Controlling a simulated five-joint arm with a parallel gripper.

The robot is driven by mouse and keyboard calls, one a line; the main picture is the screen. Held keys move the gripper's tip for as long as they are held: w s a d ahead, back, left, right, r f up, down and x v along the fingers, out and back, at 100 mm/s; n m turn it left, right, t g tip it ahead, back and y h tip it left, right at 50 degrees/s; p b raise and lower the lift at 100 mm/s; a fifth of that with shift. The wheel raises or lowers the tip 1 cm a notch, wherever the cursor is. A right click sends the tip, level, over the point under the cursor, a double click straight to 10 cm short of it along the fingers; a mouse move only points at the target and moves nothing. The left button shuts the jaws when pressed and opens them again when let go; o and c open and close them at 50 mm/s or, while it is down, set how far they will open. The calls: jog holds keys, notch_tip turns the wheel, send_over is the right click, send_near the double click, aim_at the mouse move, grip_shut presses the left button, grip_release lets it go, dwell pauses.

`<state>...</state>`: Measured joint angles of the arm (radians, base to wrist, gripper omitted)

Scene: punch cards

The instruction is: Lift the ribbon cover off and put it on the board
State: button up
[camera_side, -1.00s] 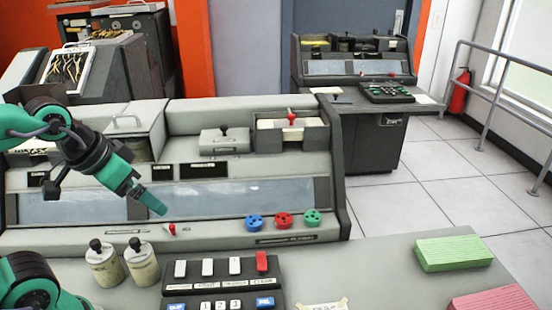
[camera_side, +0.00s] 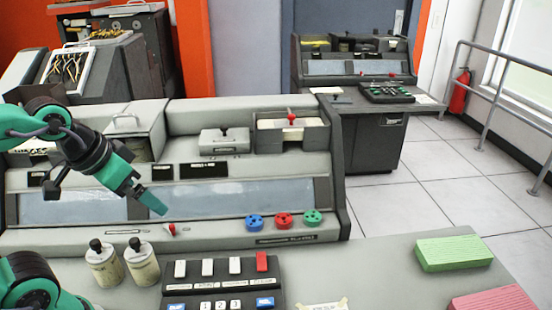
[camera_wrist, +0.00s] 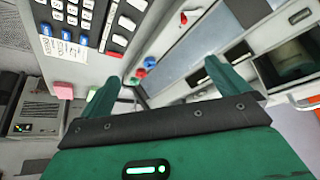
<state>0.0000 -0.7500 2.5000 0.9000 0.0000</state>
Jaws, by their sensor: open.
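The ribbon cover (camera_side: 224,141) looks to be the low grey cover with a black knob, sitting on top of the grey punch machine left of the card hopper. I cannot pick it out in the wrist view. The board may be the grey desk surface (camera_side: 375,265) in front of the machine. My gripper (camera_side: 151,202) hangs in front of the machine's sloping window, left of and lower in the picture than the cover. In the wrist view my gripper (camera_wrist: 165,75) shows two green fingers apart, with nothing between them.
A hopper with a red knob (camera_side: 291,132) stands right of the cover. Blue, red and green round pieces (camera_side: 283,219) sit on the machine's front ledge. Two knobbed jars (camera_side: 142,264), a keyboard (camera_side: 220,282) and green and pink card stacks (camera_side: 453,253) stand on the desk.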

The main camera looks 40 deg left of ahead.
jog(key=shift+w+r, duration=0.1)
dwell(0.5)
jog(key=w+a+r+m+g, duration=0.1)
jog(key=w+a+r+m, duration=0.1)
jog(key=w+r, duration=0.5)
jog(key=m+g, duration=0.4)
send_over(225, 126)
jog(key=f, duration=0.4)
jog(key=shift+s+d, duration=0.35)
jog(key=shift+s, duration=0.05)
jog(key=shift+w+a+f+m+g, duration=0.3)
jog(key=shift+w+a+f+m, duration=0.1)
jog(key=shift+w+f, duration=0.15)
jog(key=shift+f, duration=0.15)
jog(key=shift+s+f, duration=0.1)
jog(key=shift+f, duration=1.05)
